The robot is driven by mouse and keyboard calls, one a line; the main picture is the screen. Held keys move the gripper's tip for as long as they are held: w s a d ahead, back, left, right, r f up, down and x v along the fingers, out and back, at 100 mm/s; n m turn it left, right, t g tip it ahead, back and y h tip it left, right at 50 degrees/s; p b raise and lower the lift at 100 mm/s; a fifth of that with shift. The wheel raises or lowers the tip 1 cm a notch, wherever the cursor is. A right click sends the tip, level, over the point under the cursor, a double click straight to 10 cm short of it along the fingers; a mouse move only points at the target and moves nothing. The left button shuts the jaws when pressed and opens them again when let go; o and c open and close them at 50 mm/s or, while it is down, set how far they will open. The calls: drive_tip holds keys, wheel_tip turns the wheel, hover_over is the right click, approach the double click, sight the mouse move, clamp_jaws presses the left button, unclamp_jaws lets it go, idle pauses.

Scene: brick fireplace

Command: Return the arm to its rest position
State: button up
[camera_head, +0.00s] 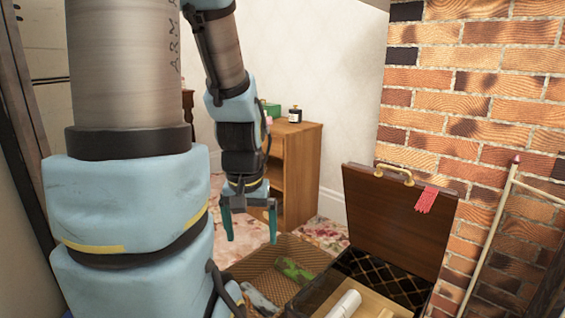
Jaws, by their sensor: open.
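My gripper (249,219) hangs at the end of my arm, pointing down, with its two teal fingers apart and nothing between them. It is in the middle of the head view, in front of a wooden cabinet and above the near floor area. My arm's large blue and metal links fill the left of the view and hide what lies behind them. The forearm comes down from the top to the gripper.
An open brown case (403,222) with a brass handle stands by the brick wall (480,110); a red tasselled item (426,200) hangs on its lid. A woven basket (313,254) holds green and blue things.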

wheel_tip(320, 180, up, 31)
drive_tip(key=p, duration=2.8)
